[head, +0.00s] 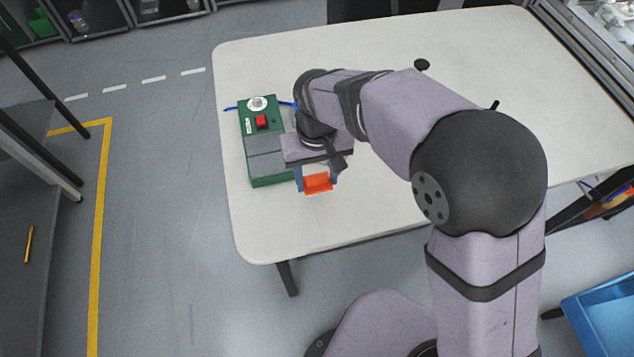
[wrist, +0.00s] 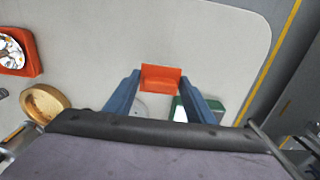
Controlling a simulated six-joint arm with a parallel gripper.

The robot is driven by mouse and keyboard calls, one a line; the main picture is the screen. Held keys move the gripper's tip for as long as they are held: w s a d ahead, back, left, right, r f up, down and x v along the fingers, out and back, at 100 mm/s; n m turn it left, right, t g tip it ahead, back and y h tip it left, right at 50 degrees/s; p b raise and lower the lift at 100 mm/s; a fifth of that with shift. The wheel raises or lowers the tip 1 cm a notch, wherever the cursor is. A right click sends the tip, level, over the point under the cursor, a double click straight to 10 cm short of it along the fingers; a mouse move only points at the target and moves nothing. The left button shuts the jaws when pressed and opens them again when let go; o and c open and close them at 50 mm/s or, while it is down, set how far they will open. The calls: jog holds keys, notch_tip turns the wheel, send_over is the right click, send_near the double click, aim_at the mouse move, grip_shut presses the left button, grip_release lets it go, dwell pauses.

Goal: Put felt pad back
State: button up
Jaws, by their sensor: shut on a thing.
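An orange-red piece (head: 317,183), likely the felt pad, is held between the blue fingers of my gripper (head: 317,178). In the wrist view the orange-red piece (wrist: 160,77) shows upright between the fingertips of my gripper (wrist: 160,82), with pale table behind it. My gripper is shut on it, above the table near its left front part. A green box (head: 258,178) with grey top panels, a red block and a white round part stands just left of my gripper. Part of its right side is hidden by my wrist. A green edge (wrist: 186,112) also shows in the wrist view.
The wrist view shows a red tray (wrist: 30,68) with a white patterned thing in it, and a round tan dish (wrist: 45,98). The pale table (head: 375,205) is clear in front of my gripper. A small black knob-like thing (head: 422,64) stands at the back.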

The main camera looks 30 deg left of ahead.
aim_at(317, 183)
jog(key=shift+f+p, duration=0.55)
jog(key=shift+f, duration=1.25)
jog(key=shift+f, duration=0.15)
jog(key=o, duration=1)
notch_tip(317, 183, up, 12)
jog(key=b, duration=0.2)
jog(key=shift+b, duration=0.3)
